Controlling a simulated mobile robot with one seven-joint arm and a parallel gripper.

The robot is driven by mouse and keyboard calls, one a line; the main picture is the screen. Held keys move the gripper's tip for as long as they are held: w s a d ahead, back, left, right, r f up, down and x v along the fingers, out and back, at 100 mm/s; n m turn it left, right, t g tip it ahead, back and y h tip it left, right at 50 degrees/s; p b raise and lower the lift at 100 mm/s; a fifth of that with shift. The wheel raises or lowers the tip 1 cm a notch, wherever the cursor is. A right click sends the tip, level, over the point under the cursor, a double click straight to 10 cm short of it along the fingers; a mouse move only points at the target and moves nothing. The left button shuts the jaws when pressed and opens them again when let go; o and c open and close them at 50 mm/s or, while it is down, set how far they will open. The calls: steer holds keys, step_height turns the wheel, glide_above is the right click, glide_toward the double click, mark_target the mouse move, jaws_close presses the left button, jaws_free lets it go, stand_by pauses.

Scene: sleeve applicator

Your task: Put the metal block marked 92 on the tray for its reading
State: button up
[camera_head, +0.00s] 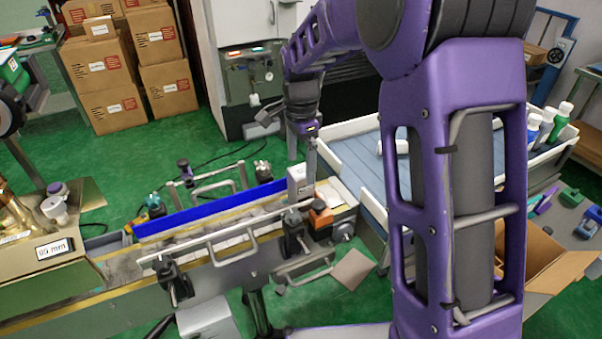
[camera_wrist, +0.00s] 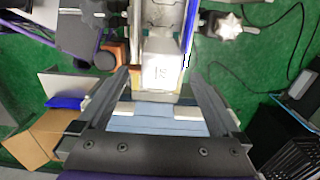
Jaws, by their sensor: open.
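The metal block (camera_wrist: 162,72), pale with a dark mark that looks like 92, shows between my finger ends in the wrist view. In the head view the block (camera_head: 297,183) stands upright at the right end of the narrow machine track with the blue strip. My gripper (camera_head: 307,168) is pointed down right at the block, and in the wrist view my gripper (camera_wrist: 161,78) is open, with a finger on each side. Gaps show beside the block; I cannot tell whether a finger touches it. A wide blue-grey surface with white walls (camera_head: 345,127) lies right of the track; I cannot tell if it is the named tray.
Metal rails (camera_head: 215,245) run along the track. White and green bottles (camera_head: 560,120) stand at the far right. Cardboard boxes (camera_head: 105,65) are stacked at the back left. Green floor is open behind the track.

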mark_target(301, 171)
steer(key=shift+f, duration=1.7)
jaws_close()
